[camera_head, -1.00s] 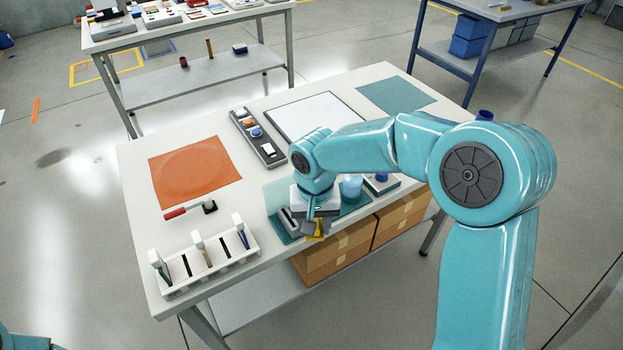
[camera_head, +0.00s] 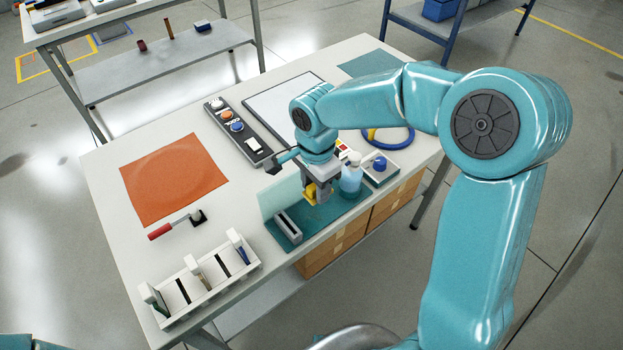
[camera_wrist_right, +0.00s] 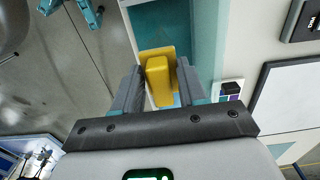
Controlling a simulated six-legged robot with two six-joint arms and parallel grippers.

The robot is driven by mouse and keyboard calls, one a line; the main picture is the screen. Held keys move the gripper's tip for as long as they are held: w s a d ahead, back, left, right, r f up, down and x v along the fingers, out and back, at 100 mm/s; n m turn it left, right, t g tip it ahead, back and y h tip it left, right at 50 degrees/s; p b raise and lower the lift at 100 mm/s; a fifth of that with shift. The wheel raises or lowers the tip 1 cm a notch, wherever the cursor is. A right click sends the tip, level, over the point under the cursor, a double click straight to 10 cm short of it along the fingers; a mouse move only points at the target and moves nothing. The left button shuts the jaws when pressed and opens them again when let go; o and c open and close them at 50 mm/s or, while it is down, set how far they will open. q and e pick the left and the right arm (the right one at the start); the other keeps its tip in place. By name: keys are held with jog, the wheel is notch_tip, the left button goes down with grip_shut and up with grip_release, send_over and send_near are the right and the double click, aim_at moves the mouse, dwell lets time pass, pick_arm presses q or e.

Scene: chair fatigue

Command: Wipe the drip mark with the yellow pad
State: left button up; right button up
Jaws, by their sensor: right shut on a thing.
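My right gripper (camera_head: 318,190) is shut on the yellow pad (camera_head: 309,193) and holds it over the teal mat (camera_head: 318,216) at the table's front edge. In the right wrist view the pad (camera_wrist_right: 157,53) sits between both fingers, with the mat (camera_wrist_right: 160,25) beyond it. A pale translucent teal panel (camera_head: 278,199) stands at the mat, left of the pad. I cannot make out the drip mark. Whether the pad touches anything is unclear. My left gripper is out of view.
A light-blue bottle (camera_head: 351,181) stands just right of the gripper, near a white box with a blue knob (camera_head: 381,170). A grey slotted block (camera_head: 287,227) is on the mat's left. A white rack (camera_head: 208,285) and orange sheet (camera_head: 174,180) lie further left.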

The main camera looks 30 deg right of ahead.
jog(key=shift+d+f, duration=0.15)
jog(key=shift+f, duration=0.05)
jog(key=shift+f+b, duration=0.3)
jog(key=shift+b, duration=0.05)
jog(key=b, duration=0.3)
send_over(315, 215)
notch_tip(315, 215, down, 4)
jog(key=shift+s+d+f, duration=0.1)
jog(key=shift+s+f, duration=0.05)
jog(key=shift+f, duration=0.35)
jog(key=shift+f+b, duration=1.05)
jog(key=shift+b, duration=0.1)
jog(key=shift+r, duration=0.1)
